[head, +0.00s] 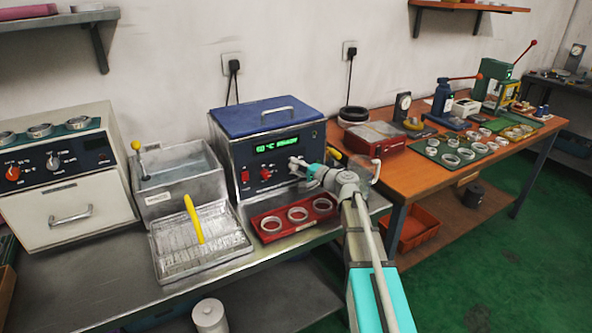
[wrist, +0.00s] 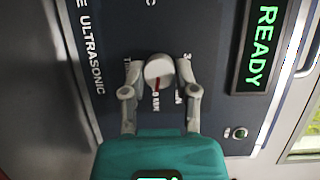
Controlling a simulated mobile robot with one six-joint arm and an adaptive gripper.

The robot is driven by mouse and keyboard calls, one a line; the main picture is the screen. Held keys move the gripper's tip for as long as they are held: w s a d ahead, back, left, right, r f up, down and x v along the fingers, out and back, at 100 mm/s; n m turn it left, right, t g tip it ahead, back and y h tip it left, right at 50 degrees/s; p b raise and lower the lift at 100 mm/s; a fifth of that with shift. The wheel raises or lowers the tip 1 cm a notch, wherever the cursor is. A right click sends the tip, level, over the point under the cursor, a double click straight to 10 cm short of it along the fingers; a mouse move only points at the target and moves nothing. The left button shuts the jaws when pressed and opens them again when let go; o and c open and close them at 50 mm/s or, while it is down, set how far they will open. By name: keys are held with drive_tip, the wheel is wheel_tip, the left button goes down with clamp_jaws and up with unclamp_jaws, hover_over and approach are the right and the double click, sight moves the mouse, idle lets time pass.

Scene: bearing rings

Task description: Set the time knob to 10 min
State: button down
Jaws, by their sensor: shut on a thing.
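The ultrasonic cleaner (head: 268,158) is a grey box with a blue lid and a green lit display (head: 276,145). Its time knob (wrist: 159,71) is a round light-grey dial with a red pointer mark. In the wrist view, the mark runs from the knob's middle toward the lower edge, beside a partly hidden label that seems to end in "0 MIN". My gripper (wrist: 160,80) is shut on the knob, one finger on each side. The fingers cover parts of the labels around it. In the head view, my gripper (head: 304,168) reaches the right side of the panel.
Red switches (head: 245,176) sit left of the knob. A red tray (head: 294,218) with rings lies below the panel. An orange-topped bench (head: 420,180) stands at right.

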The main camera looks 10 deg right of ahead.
idle(0.3)
drive_tip(key=shift+c, duration=1.8)
unclamp_jaws()
drive_tip(key=shift+s, duration=0.1)
